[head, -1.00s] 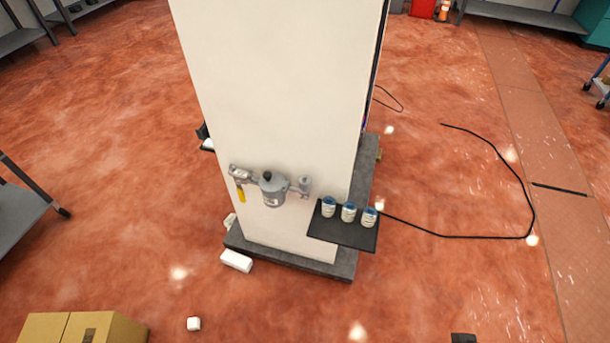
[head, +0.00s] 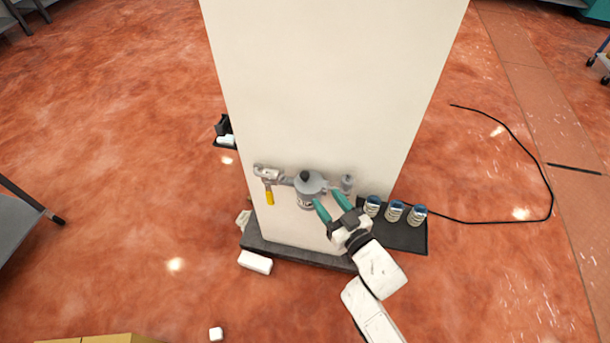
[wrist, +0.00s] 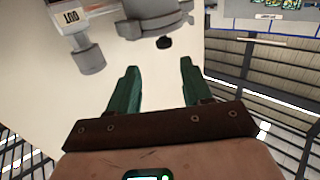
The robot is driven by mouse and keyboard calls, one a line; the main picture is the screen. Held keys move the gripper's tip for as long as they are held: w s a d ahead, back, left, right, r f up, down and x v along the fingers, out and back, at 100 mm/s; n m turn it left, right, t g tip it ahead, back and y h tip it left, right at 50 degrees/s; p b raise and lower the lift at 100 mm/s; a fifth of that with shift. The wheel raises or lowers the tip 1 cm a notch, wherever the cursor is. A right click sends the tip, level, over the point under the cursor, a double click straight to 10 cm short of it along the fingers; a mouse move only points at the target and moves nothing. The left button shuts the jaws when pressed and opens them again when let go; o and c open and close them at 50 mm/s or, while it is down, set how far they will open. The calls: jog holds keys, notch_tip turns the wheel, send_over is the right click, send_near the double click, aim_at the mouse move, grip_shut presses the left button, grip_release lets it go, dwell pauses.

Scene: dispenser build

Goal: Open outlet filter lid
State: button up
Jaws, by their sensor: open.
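The outlet filter (head: 308,190) is a grey metal housing on pipe fittings, fixed to the front of the white dispenser. Its lid (head: 312,181) is on top, with a black knob (head: 304,175) at its middle. My gripper (head: 328,203) is open and empty, with green fingers in front of and just right of the filter. In the wrist view my gripper (wrist: 156,75) has its fingers spread. The filter housing (wrist: 150,22) and the dark knob (wrist: 164,42) show beyond and above the fingertips, apart from them. A fitting marked "OUT" (wrist: 72,18) is at upper left.
A yellow valve handle (head: 268,196) hangs left of the filter. The white dispenser (head: 325,80) stands close behind. A white block (head: 255,262) lies at its base.

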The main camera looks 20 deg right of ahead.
aim_at(307, 176)
jog(key=w, duration=0.3)
jog(key=w+a+b, duration=0.1)
jog(key=w, duration=0.3)
jog(key=w+a, duration=0.1)
jog(key=w, duration=0.2)
jog(key=shift+w+r+b, duration=0.1)
jog(key=shift+w+b, duration=0.2)
jog(key=shift+b, duration=0.05)
jog(key=shift+c, duration=0.4)
grip_shut()
